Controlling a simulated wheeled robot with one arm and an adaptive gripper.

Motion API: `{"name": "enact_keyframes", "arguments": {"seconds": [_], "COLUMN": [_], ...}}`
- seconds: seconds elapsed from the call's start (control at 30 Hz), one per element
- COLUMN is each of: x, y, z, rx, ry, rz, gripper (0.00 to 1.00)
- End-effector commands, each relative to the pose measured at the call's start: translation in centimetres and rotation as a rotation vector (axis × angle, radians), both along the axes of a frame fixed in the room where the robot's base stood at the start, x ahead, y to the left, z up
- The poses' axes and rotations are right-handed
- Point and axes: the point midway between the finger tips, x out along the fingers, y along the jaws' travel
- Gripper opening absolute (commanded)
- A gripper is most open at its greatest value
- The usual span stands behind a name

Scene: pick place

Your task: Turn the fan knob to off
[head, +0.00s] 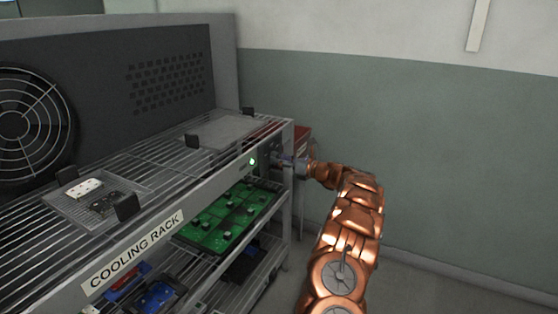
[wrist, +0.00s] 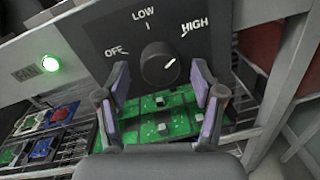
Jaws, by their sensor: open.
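The fan knob (wrist: 160,64) is a round black knob on a dark panel (wrist: 114,27) marked OFF, LOW and HIGH. Its white pointer line is turned toward the HIGH side. My gripper (wrist: 159,80) is open in the wrist view, with one finger on each side of the knob's lower part. I cannot tell whether either finger touches the knob. In the head view my gripper (head: 287,161) is at the right end of the rack front and hides the knob. A green light (wrist: 50,63) is lit beside the FAN label, and it also shows in the head view (head: 252,161).
The cooling rack (head: 216,187) fills the left, with wire shelves holding green circuit boards (head: 226,212). A large fan (head: 20,125) is in its back panel. A red object (head: 304,134) stands behind the rack's right end. The floor to the right is clear up to the wall.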

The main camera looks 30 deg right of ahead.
Motion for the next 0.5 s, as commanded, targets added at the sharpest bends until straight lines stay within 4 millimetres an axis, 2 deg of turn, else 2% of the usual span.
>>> {"name": "enact_keyframes", "arguments": {"seconds": [0.37,0.5], "x": [0.61,0.60], "y": [0.41,0.40], "z": [0.02,0.03], "rx": [0.000,-0.001], "ry": [0.000,0.000], "rz": [0.000,0.000], "gripper": [0.67,0.54]}}
